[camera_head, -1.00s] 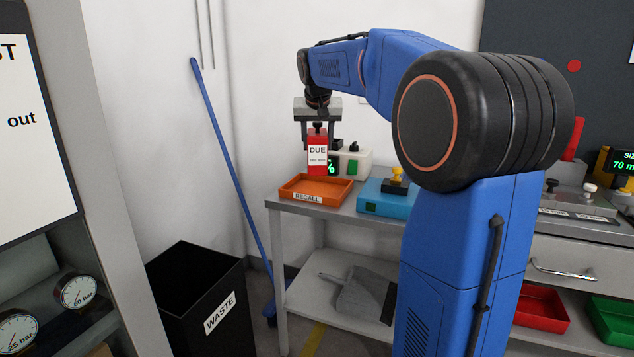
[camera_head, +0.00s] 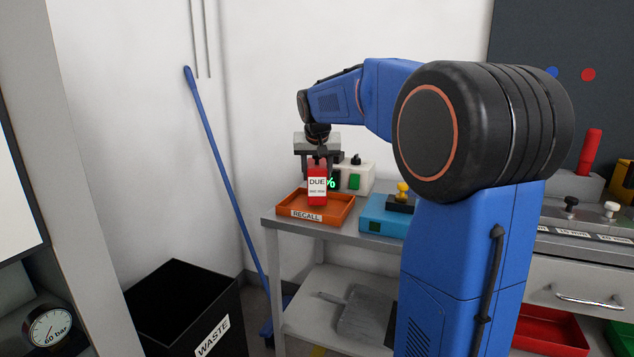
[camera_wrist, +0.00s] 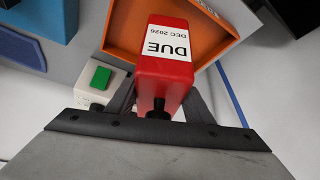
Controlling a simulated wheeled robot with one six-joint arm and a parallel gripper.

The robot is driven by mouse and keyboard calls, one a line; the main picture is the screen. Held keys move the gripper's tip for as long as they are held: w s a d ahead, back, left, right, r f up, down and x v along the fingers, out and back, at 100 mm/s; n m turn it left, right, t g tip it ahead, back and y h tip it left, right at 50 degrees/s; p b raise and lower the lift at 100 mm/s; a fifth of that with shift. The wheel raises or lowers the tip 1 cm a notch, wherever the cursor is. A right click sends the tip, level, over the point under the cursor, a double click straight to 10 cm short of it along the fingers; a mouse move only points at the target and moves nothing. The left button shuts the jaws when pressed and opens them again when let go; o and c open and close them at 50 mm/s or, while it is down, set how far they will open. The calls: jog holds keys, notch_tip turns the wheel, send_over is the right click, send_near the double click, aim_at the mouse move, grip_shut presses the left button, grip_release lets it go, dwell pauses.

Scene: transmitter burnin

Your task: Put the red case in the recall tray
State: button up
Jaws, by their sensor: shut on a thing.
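The red case (camera_head: 317,190) has a white label reading "DUE" and stands upright. My gripper (camera_head: 319,160) is above it and shut on its dark top knob. The case also shows in the wrist view (camera_wrist: 165,72), with the gripper's fingers (camera_wrist: 160,108) at its knob end. The orange recall tray (camera_head: 308,214), labelled "RECALL", sits on the bench corner. The case is over the tray in the head view, its lower end within the tray's outline. I cannot tell whether it touches the tray floor.
A blue box with a stamp-like yellow-topped item (camera_head: 388,213) stands right of the tray. A pale device with a green button (camera_head: 354,178) is behind. A black waste bin (camera_head: 185,310) is on the floor at left, and a blue-handled pole (camera_head: 222,165) leans on the wall.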

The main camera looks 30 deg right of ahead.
jog(key=shift+f, duration=1.35)
jog(key=o, duration=1.4)
jog(key=shift+f, duration=0.15)
jog(key=v, duration=1.1)
jog(key=shift+r, duration=0.25)
jog(key=shift+s+a+r, duration=0.15)
jog(key=shift+s+r, duration=0.05)
jog(key=shift+r, duration=0.15)
jog(key=shift+s, duration=0.1)
